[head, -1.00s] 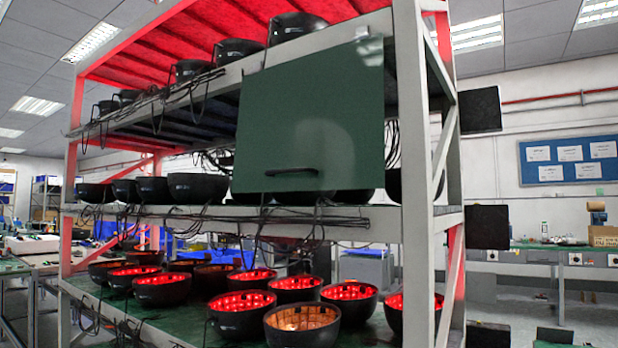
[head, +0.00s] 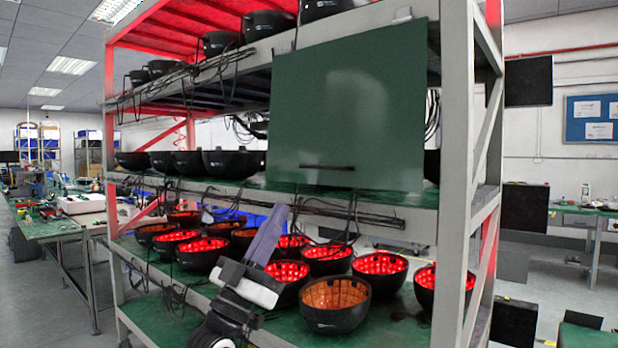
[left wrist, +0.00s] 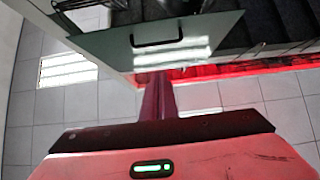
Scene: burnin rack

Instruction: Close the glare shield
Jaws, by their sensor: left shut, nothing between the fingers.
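The glare shield is a flat green panel (head: 350,105) on the front of the rack, covering part of the space between the upper and middle shelves. Its black bar handle (head: 327,167) is near the lower edge. I cannot tell whether the panel lies flush with the frame. My left gripper (head: 277,215) is shut and empty, pointing up, below and left of the handle in the picture and apart from it. In the left wrist view, the shut fingers (left wrist: 157,97) point toward the panel (left wrist: 110,43) and its handle (left wrist: 157,36). My right gripper is not in view.
The rack's grey post (head: 457,170) stands right of the panel. Black bowl-shaped lamps with red-lit insides (head: 380,265) fill the lower shelf behind my left gripper. Loose cables (head: 330,213) hang along the middle shelf edge. A workbench (head: 60,228) stands at the left.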

